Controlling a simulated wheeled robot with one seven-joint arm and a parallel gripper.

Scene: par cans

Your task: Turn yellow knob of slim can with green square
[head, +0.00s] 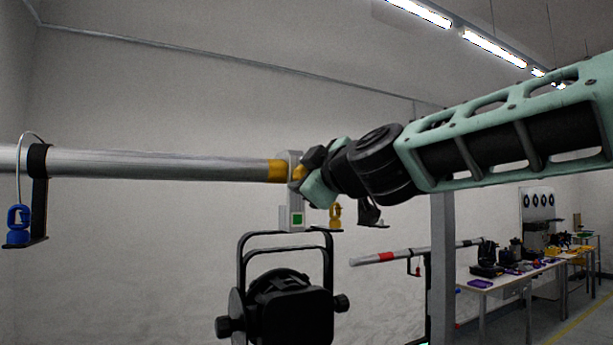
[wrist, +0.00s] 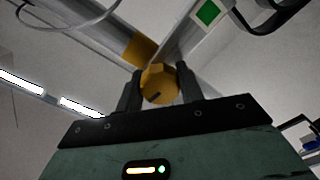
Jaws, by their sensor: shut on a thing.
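The yellow knob (wrist: 158,84) sits between the two fingers of my gripper (wrist: 159,90) in the wrist view, and the fingers are shut on it. A dark mark shows on the knob's face. In the head view my gripper (head: 303,176) is at the pipe clamp beside a yellow band, and hides most of the knob. The green square (head: 297,219) is on a pale plate just below the clamp; it also shows in the wrist view (wrist: 208,12). The black can (head: 290,310) hangs below, in a black yoke, with dark knobs at its sides.
A grey horizontal pipe (head: 150,164) runs left from the clamp. A blue hook (head: 18,225) with a cable hangs at its left, and a yellow hook (head: 335,215) near the clamp. Another pipe with a red band (head: 386,257) and cluttered tables (head: 500,283) stand farther back right.

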